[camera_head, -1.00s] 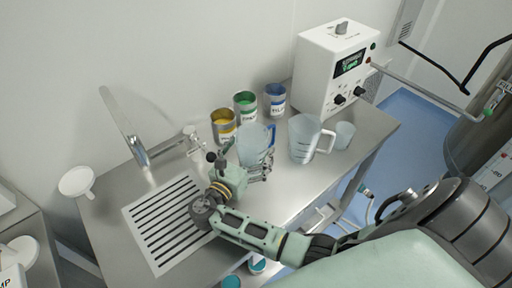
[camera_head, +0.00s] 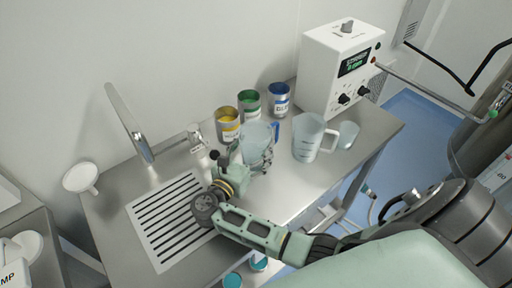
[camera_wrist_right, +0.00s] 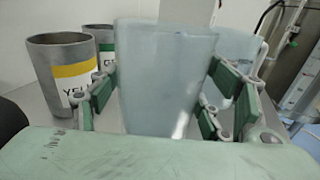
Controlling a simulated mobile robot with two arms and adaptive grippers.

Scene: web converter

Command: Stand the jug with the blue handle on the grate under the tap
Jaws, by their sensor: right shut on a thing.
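The jug with the blue handle (camera_head: 257,138) is a clear bluish jug, upright on or just above the steel bench. Its blue handle (camera_head: 276,131) is on the far right side. My right gripper (camera_head: 255,160) is shut on the jug's body, with fingers on both sides. In the right wrist view the jug (camera_wrist_right: 165,80) fills the middle between the fingers; its base is hidden. The slotted grate (camera_head: 142,218) lies left of my gripper, and my wrist covers its right edge. The curved tap (camera_head: 128,122) stands behind the grate. My left gripper is not in view.
A jug with a white handle (camera_head: 307,137) and a small clear cup (camera_head: 348,135) stand to the right. Yellow (camera_head: 228,124), green (camera_head: 249,104) and blue (camera_head: 278,99) labelled tins stand behind. A white instrument box (camera_head: 338,70) is at the back right. The grate's top is clear.

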